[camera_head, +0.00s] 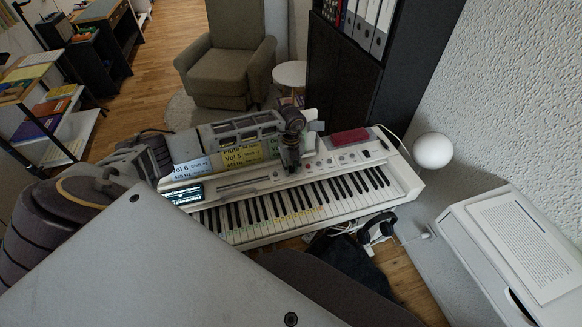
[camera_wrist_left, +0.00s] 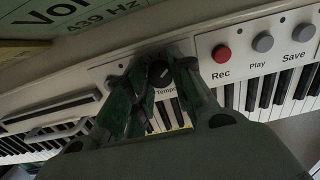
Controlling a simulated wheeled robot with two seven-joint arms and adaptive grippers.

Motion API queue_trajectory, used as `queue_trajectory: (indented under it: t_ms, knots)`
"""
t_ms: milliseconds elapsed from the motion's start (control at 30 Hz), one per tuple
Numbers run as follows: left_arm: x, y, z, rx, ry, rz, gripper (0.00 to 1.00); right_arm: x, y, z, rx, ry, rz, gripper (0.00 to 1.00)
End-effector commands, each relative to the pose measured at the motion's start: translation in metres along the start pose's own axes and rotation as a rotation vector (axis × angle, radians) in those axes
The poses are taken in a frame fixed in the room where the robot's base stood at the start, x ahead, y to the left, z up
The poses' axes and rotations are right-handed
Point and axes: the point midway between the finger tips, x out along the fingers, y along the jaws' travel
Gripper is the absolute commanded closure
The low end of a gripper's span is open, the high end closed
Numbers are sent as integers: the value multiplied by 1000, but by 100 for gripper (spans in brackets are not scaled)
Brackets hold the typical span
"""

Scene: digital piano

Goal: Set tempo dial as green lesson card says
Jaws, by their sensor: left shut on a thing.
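The white digital piano (camera_head: 330,160) stands against the wall. In the left wrist view the tempo dial (camera_wrist_left: 159,73), a dark round knob with a pale mark, sits above the label "Tempo". My left gripper (camera_wrist_left: 161,66) is shut on this dial, one finger on each side; in the head view the gripper (camera_head: 291,166) reaches down to the panel. The green card (camera_wrist_left: 90,22) at the upper left of the wrist view shows "Vo..." and "439 Hz"; the rest is cut off. In the head view the gripper hides much of that card. My right gripper is not in view.
A blue card (camera_head: 188,170) and a yellow card (camera_head: 243,154) stand left of the green one. Red Rec (camera_wrist_left: 221,54) and grey Play (camera_wrist_left: 262,42) buttons lie right of the dial. A red case (camera_head: 350,136) rests on the piano. Headphones (camera_head: 378,228) hang in front.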

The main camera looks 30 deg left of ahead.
Motion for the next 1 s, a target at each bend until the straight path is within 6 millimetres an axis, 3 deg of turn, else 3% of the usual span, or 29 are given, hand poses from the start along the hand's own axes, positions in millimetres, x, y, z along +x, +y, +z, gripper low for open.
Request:
queue_trajectory:
  t_ms: [600,1000]
  knots:
    - [0,0,1,350,-2,-2,100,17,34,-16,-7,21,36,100]
    - [-1,0,1,395,-1,-2,100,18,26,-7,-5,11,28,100]
